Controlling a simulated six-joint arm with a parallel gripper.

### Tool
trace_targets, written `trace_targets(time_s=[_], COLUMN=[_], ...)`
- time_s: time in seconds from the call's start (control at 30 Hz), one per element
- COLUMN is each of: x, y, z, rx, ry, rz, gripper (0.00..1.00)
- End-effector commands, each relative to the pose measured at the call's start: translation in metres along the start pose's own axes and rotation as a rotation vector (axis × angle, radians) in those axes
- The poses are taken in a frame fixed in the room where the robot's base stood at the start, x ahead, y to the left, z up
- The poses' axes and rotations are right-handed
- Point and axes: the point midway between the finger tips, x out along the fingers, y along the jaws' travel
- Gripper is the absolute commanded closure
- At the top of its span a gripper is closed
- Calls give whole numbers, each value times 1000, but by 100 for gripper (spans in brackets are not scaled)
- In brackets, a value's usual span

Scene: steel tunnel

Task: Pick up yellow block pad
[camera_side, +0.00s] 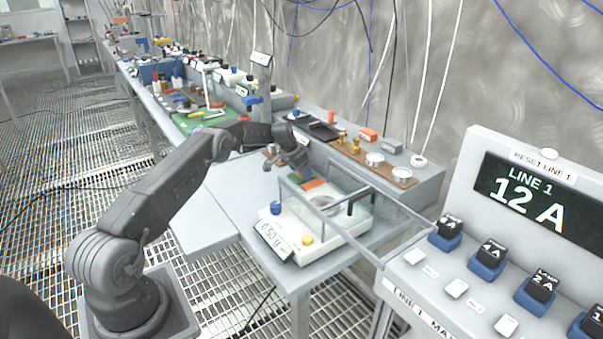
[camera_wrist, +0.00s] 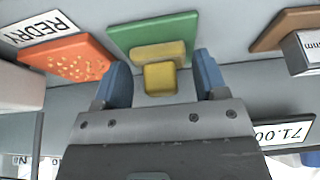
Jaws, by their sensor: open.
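In the wrist view a yellow block (camera_wrist: 160,79) shows between the two blue fingertips of my gripper (camera_wrist: 163,70), with a gap on each side. A second yellow face (camera_wrist: 158,52) lies just behind it; I cannot tell whether both are one piece. The yellow overlaps the near edge of a flat green pad (camera_wrist: 150,27). My gripper is open and empty. In the side view my gripper (camera_side: 295,160) points down behind the white balance (camera_side: 325,240); the yellow block cannot be made out there.
An orange speckled pad (camera_wrist: 66,55) with a "REDRY" label (camera_wrist: 47,28) lies left of the green pad. A brown piece (camera_wrist: 283,30) and a white labelled box (camera_wrist: 303,52) are at the right. Glass panels (camera_side: 345,205) stand close to my gripper on the balance.

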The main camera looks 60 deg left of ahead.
Motion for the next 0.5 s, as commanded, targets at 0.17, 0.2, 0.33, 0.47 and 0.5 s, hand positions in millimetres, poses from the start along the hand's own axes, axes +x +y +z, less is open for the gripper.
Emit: trace_targets(time_s=[0.17, 0.2, 0.33, 0.47, 0.5], x=[0, 0, 0, 0, 0], y=[0, 0, 0, 0, 0], z=[0, 0, 0, 0, 0], rx=[0, 0, 0, 0, 0], ry=[0, 0, 0, 0, 0], rz=[0, 0, 0, 0, 0], gripper=[38, 42, 54, 67, 70])
